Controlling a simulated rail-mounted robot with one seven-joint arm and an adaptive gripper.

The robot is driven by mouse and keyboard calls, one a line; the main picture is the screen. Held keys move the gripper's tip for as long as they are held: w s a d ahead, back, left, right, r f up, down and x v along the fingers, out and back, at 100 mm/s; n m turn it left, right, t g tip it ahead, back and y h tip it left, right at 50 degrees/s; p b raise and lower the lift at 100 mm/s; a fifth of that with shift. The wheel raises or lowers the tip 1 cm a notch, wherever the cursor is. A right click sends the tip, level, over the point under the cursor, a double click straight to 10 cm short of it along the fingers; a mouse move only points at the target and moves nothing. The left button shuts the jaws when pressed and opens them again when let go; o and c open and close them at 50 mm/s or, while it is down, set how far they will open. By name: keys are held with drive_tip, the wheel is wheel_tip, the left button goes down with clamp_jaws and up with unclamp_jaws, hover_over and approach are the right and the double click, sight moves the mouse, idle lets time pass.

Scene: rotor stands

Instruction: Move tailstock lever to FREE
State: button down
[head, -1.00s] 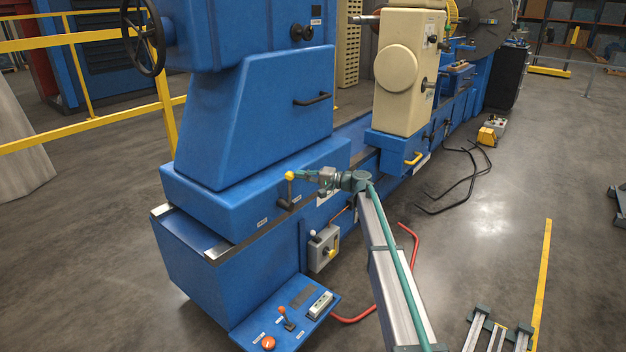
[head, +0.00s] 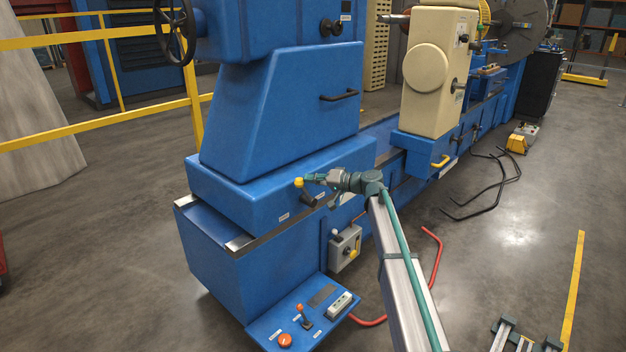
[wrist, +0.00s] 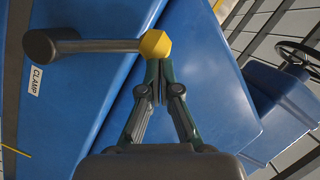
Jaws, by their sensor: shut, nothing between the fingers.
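The tailstock lever has a dark arm (head: 308,195) and a yellow knob (head: 299,183), on the front of the blue tailstock base. In the head view it leans up and to the left from its pivot. In the wrist view the knob (wrist: 155,44) is directly ahead of my fingertips, with the dark pivot (wrist: 40,47) at the left. A CLAMP label (wrist: 36,80) shows near the pivot. My gripper (head: 312,178) is shut with nothing between its fingers. Its tips are at the knob's right side, seemingly touching it. The small label left of the lever (head: 283,217) is unreadable.
A blue control panel (head: 305,318) with an orange button juts out at the bottom. A cream headstock (head: 428,80) stands farther right. Red and black hoses lie on the floor.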

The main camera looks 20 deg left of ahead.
drive_tip(key=shift+s, duration=0.15)
idle(0.3)
drive_tip(key=d+r+p, duration=0.2)
drive_tip(key=d+r, duration=0.2)
drive_tip(key=d, duration=0.8)
drive_tip(key=shift+s+d, duration=0.25)
